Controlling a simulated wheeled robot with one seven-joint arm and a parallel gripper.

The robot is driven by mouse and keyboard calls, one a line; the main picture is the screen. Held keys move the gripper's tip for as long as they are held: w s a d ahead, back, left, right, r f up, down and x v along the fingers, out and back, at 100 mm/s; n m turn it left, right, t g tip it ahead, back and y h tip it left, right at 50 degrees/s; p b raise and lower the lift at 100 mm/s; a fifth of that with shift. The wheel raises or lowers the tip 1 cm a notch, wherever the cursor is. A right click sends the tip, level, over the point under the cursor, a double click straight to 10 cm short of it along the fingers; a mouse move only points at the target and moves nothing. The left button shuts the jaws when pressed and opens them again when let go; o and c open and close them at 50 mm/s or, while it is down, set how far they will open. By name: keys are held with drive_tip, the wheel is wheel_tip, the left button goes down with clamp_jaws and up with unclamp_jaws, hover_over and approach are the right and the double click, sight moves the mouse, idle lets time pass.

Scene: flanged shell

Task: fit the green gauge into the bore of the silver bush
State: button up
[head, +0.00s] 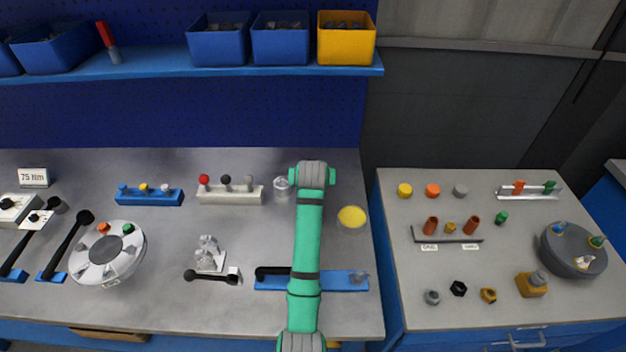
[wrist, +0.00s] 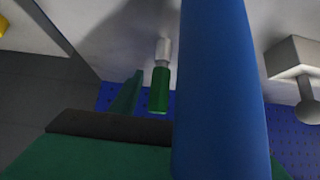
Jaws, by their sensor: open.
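In the wrist view, which is turned upside down, a green cylinder, seemingly the green gauge (wrist: 158,90), has a pale silver part at its end toward the bench. I cannot tell whether that part belongs to it or is a separate piece. In the head view my arm hides this spot. A small silver round piece (head: 281,184), possibly the silver bush, stands just left of my arm's end; its bore is not clear. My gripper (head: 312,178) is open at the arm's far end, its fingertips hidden. A large blue bar and dark green parts fill the near wrist view.
A pale rack (head: 230,194) with several knobs stands to the left. A yellow disc (head: 351,217) lies to the right. A blue base (head: 340,281) with a black handle lies under my arm. A shelf with bins (head: 280,45) runs along the back. A second bench (head: 390,250) stands right.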

clamp_jaws()
drive_tip(key=shift+w, duration=0.1)
drive_tip(key=shift+r, duration=0.15)
drive_tip(key=shift+r, duration=0.55)
drive_tip(key=s+a+r, duration=0.6)
drive_tip(key=s+r, duration=0.6)
drive_tip(key=w+a+f, duration=0.2)
drive_tip(key=w+a, duration=0.2)
drive_tip(key=w, duration=0.8)
